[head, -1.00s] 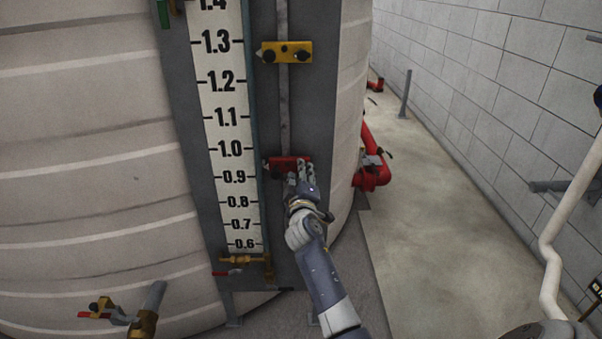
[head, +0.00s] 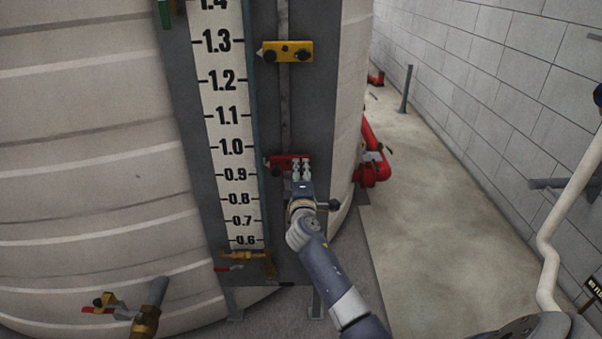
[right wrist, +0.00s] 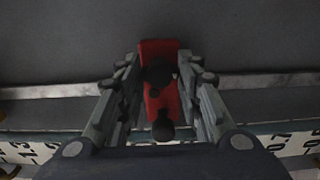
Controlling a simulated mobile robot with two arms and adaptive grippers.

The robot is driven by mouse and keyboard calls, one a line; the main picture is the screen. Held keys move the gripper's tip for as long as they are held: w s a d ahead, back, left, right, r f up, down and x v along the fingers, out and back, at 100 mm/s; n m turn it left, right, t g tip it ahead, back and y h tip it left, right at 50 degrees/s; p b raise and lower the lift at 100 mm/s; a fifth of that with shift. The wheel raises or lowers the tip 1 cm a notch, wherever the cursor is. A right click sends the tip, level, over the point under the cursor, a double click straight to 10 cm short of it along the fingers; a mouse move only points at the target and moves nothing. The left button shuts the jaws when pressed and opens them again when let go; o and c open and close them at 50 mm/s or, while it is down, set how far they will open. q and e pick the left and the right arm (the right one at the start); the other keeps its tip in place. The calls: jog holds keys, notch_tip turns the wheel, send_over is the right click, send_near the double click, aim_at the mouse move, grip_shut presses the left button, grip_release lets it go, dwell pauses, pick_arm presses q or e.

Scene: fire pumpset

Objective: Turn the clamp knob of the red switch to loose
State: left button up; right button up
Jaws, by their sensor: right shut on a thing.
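The red switch (head: 279,161) sits on the dark vertical panel just right of the white scale, near the 1.0 mark. My right gripper (head: 302,165) reaches up to its right end and hides that end in the head view. In the right wrist view, the red switch (right wrist: 150,105) lies between the two fingers (right wrist: 160,75). A dark round knob (right wrist: 158,72) is between the fingertips, and they are shut on it. A second dark knob (right wrist: 162,130) is at the switch's lower end. My left gripper is not in view.
A yellow switch (head: 287,51) with dark knobs is higher on the panel. The numbered scale (head: 229,125) runs beside it. Brass valves with red handles (head: 125,312) are low at left. A red pipe (head: 372,165) stands behind the tank.

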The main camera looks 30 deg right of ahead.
jog(key=shift+d+r, duration=0.15)
jog(key=o, duration=1)
jog(key=shift+c, duration=0.2)
jog(key=shift+o, duration=0.5)
jog(key=shift+d, duration=0.1)
jog(key=shift+s+a+f, duration=0.2)
jog(key=shift+s+a, duration=0.1)
jog(key=shift+a, duration=0.05)
jog(key=v, duration=1.1)
jog(key=shift+s+d, duration=0.1)
